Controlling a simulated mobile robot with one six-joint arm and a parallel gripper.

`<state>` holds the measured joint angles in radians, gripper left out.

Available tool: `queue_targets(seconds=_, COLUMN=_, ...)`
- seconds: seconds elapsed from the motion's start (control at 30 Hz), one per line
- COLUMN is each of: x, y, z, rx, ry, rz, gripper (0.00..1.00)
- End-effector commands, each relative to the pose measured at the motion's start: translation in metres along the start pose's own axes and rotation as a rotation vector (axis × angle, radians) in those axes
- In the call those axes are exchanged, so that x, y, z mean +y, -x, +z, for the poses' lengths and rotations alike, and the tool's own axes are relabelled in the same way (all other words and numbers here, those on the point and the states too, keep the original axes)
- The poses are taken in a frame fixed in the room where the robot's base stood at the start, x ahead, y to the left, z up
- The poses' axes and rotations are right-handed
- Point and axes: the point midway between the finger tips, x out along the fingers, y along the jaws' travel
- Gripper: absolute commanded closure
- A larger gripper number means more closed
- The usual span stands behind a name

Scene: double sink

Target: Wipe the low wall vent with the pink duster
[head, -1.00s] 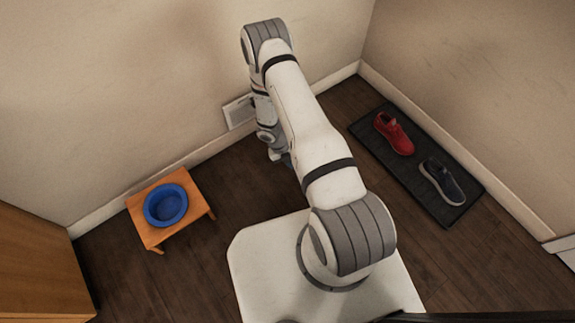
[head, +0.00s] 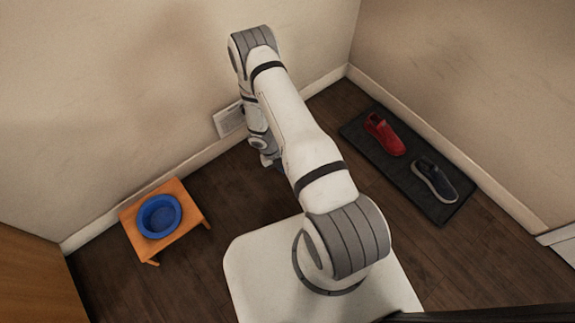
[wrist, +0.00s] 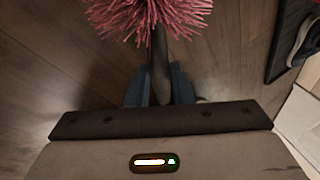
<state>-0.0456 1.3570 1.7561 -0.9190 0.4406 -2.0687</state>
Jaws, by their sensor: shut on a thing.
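The pink duster (wrist: 150,14) shows at the top of the wrist view, its fluffy head cut off by the frame's edge. My gripper (wrist: 158,84) has its blue fingers shut on the duster's dark handle. The low wall vent (head: 229,121) is a pale panel just above the baseboard in the head view, partly hidden behind my arm. My gripper is low near the floor there, mostly hidden by my arm, and the duster cannot be made out. I cannot tell whether the duster touches the vent.
An orange stool (head: 142,247) with a blue bowl (head: 160,216) stands at left by the wall. A dark mat (head: 396,164) at right holds a red shoe (head: 385,135) and a navy shoe (head: 434,180). A wooden cabinet (head: 30,280) fills the lower left corner. Floor near the vent looks clear.

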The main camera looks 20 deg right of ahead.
Motion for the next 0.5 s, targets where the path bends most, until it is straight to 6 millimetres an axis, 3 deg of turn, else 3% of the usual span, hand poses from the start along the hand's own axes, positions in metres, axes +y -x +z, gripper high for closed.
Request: queue_targets(seconds=0.5, x=0.027, y=0.009, z=-0.013, rx=-0.001, ry=0.002, rz=-0.001, gripper=1.0)
